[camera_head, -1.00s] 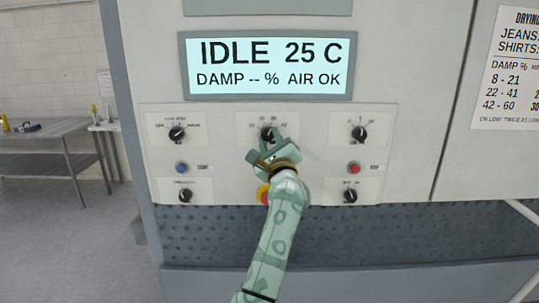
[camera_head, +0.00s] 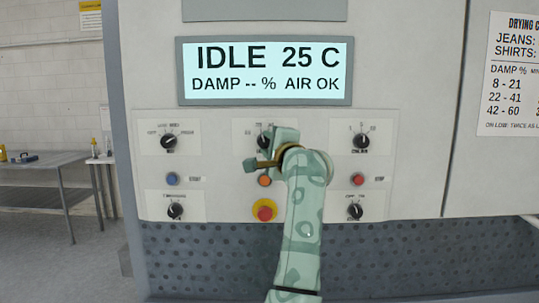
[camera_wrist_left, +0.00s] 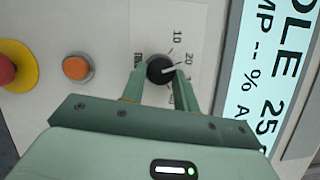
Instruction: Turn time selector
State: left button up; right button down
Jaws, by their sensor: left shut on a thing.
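The time selector (camera_head: 264,139) is a black knob at the top middle of the control panel. It also shows in the left wrist view (camera_wrist_left: 160,69), beside the printed numbers 10 and 20, with further numbers partly hidden. Its white pointer faces right in that view, near 20. My left gripper (camera_head: 266,147) is at the knob, its arm coming up from below. In the wrist view my left gripper (camera_wrist_left: 158,77) has one green finger on each side of the knob, shut on it. Part of the knob's label is hidden by a finger. My right gripper is not in view.
Other black knobs sit at upper left (camera_head: 170,141), upper right (camera_head: 361,141), lower left (camera_head: 175,211) and lower right (camera_head: 354,211). An orange button (camera_head: 265,180) and a red emergency button (camera_head: 264,211) lie below the gripper. The display (camera_head: 265,72) reads IDLE 25 C.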

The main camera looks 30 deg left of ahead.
pick_arm(q)
jog(key=shift+f+n, duration=0.1)
jog(key=shift+n, duration=0.2)
jog(key=o, duration=1)
jog(key=v, duration=0.5)
jog(key=b+v, duration=0.1)
jog(key=v, duration=1)
jog(key=shift+d+r+b, duration=0.15)
jog(key=shift+r+b, duration=0.15)
jog(key=shift+b, duration=0.1)
